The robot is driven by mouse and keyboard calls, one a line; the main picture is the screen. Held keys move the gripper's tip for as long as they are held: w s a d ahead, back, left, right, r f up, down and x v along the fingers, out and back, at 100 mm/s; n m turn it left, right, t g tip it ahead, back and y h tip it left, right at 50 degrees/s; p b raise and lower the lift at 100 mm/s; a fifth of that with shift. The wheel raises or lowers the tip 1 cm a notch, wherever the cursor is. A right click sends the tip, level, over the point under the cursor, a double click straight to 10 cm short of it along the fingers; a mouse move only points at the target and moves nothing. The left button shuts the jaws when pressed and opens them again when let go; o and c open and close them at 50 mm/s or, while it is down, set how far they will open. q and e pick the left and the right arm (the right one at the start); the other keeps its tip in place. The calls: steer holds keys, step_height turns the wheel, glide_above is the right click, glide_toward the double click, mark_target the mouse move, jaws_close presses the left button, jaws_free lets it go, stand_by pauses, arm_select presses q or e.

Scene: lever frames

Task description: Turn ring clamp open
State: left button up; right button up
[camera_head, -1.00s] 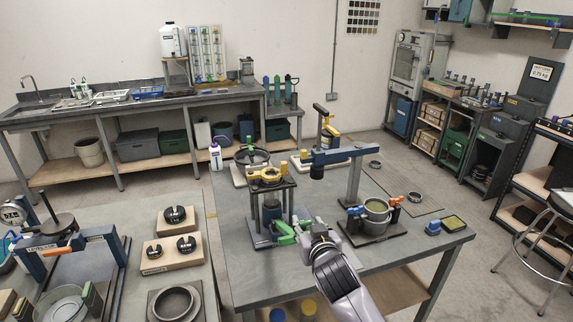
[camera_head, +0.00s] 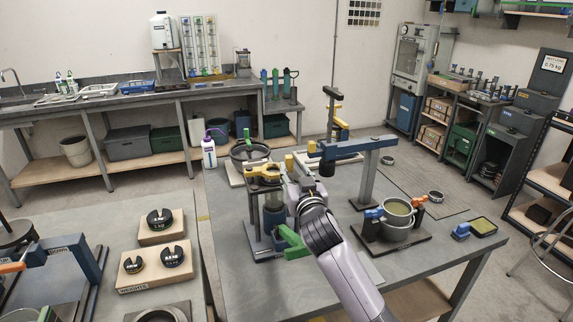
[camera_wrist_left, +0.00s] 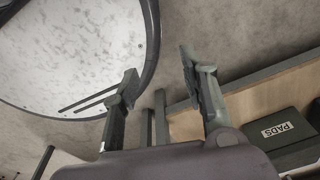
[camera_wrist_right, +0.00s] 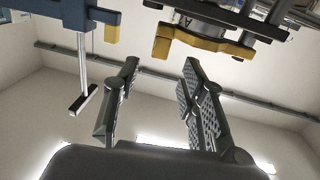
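The yellow ring clamp (camera_head: 265,174) sits on top of a dark stand on the grey table, with a yellow block (camera_head: 289,163) at its right. My right gripper (camera_head: 293,168) is raised just right of the clamp, partly hiding that side. In the right wrist view, the gripper (camera_wrist_right: 160,63) is open with nothing between its fingers. A yellow arm of the clamp (camera_wrist_right: 200,43) hangs above the fingertips, apart from them. My left gripper (camera_wrist_left: 160,62) is open and empty in the left wrist view and is not in the head view.
A blue-armed post (camera_head: 368,170) and a pot with blue and orange clips (camera_head: 397,217) stand right of my arm. A round pan (camera_head: 249,152) is behind the clamp. Weights on wooden blocks (camera_head: 160,238) lie left.

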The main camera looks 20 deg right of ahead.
mark_target(290, 161)
steer(key=shift+w+f, duration=0.25)
steer(key=shift+w, duration=0.3)
steer(key=shift+w+d+r+p, duration=0.15)
steer(key=shift+w+r+p, duration=0.15)
steer(key=shift+w, duration=0.35)
steer(key=w, duration=0.4)
steer(key=shift+w+d+f+p, duration=0.15)
steer(key=shift+w+f+p, duration=0.05)
steer(key=shift+p, duration=0.15)
steer(key=shift+w, duration=0.3)
arm_select(q)
steer(key=shift+r, duration=0.5)
arm_select(e)
steer(key=shift+w, duration=0.15)
steer(key=shift+c, duration=0.2)
jaws_close()
arm_select(q)
steer(key=shift+s, duration=0.1)
arm_select(e)
steer(key=shift+d, duration=0.1)
